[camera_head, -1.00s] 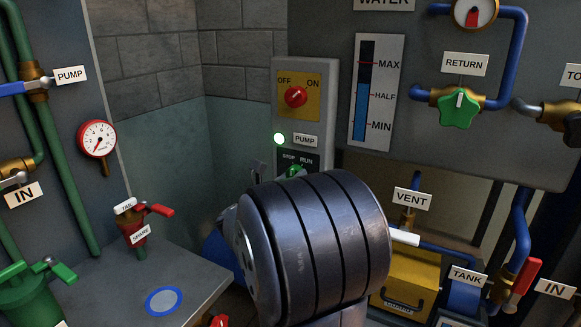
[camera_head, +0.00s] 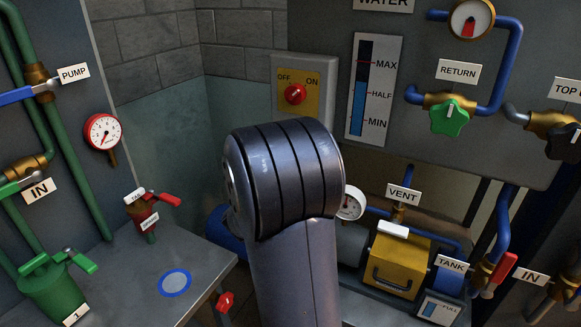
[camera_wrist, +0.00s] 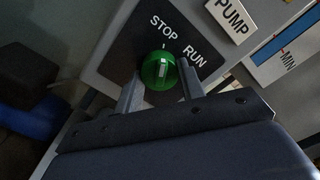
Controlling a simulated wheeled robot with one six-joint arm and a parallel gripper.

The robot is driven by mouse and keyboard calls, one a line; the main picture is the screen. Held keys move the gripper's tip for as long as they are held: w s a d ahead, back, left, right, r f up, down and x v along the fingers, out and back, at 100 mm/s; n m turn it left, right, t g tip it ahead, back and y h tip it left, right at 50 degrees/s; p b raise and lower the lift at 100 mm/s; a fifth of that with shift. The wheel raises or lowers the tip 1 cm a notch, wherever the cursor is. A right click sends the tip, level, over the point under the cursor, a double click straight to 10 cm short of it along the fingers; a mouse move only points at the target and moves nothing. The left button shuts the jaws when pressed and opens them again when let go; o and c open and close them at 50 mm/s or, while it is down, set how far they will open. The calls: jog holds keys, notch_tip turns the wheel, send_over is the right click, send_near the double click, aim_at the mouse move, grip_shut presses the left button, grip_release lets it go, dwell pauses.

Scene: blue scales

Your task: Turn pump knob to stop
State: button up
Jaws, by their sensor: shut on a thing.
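The green pump knob (camera_wrist: 161,68) sits on a dark plate (camera_wrist: 128,47) marked STOP and RUN in the wrist view. My gripper (camera_wrist: 159,79) has one finger on each side of the knob and is shut on it. The knob's pale mark runs nearly upright in the picture, towards the STOP side rather than RUN. The PUMP label (camera_wrist: 231,15) is at the upper right. In the head view, my arm hides the pump knob, its plate and my gripper.
A red OFF/ON knob (camera_head: 295,94) is on the grey panel above. The yellow box (camera_head: 402,265), a white gauge (camera_head: 350,204) and blue pipes are right of my arm. A grey bench (camera_head: 135,291) with valves is at left.

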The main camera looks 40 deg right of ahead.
dwell(0.3)
jog(key=o, duration=1)
jog(key=v, duration=1)
jog(key=shift+s+a, duration=0.15)
jog(key=shift+a, duration=0.2)
jog(key=shift+d, duration=0.15)
jog(key=x, duration=1)
jog(key=shift+w+d, duration=0.2)
